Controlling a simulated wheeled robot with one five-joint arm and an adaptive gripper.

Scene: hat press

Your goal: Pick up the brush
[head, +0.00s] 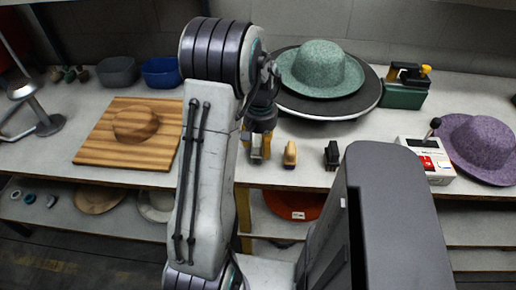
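A small block with a tan wooden top and a darker underside (290,154), which looks like the brush, stands near the front edge of the table. My gripper (258,150) hangs just to the left of it, apart from it. Its two fingers look spread, with nothing visible between them. A small black object (332,155) stands to the right of the tan-topped block; what it is, I cannot tell.
A green hat (320,66) rests on a dark round plate (330,106) behind. A striped wooden board (95,150) bears a wooden hat block (135,124) at left. At right are a green box (404,97), a white-and-red box (428,160) and a purple hat (482,145).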

